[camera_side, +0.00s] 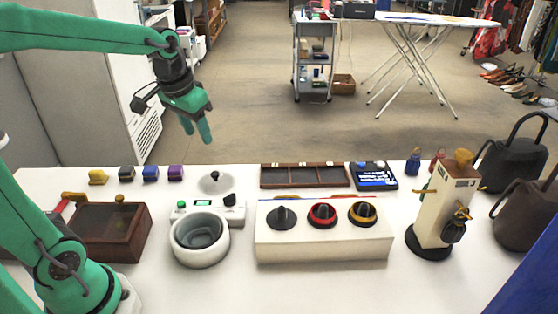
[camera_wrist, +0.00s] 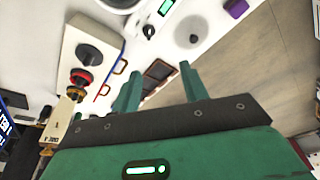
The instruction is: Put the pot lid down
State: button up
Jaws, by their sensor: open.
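The pot lid (camera_side: 207,187), a pale grey dome with a dark knob, lies knob up on the white table behind a white device. It also shows in the wrist view (camera_wrist: 186,28), beyond my fingertips. The white pot (camera_side: 185,258) stands uncovered in front of that device, its grey inside visible. My gripper (camera_side: 198,133) hangs in the air above and behind the lid, well clear of it. Its two green fingers (camera_wrist: 158,82) are apart in the wrist view, with nothing between them.
The white device (camera_side: 182,214) with a green display sits between pot and lid. A white box (camera_side: 325,245) with several knobs stands right of the pot. A brown wooden box (camera_side: 105,240) is left. Several small coloured blocks (camera_side: 151,174) and a compartment tray (camera_side: 305,176) line the back.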

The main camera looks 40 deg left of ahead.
jog(key=s+d+m+t, duration=0.1)
jog(key=s+d+t, duration=0.1)
jog(key=s+d, duration=0.4)
jog(key=shift+s+d+t+h, duration=0.2)
jog(key=shift+s+t+h, duration=0.15)
jog(key=shift+s, duration=2.55)
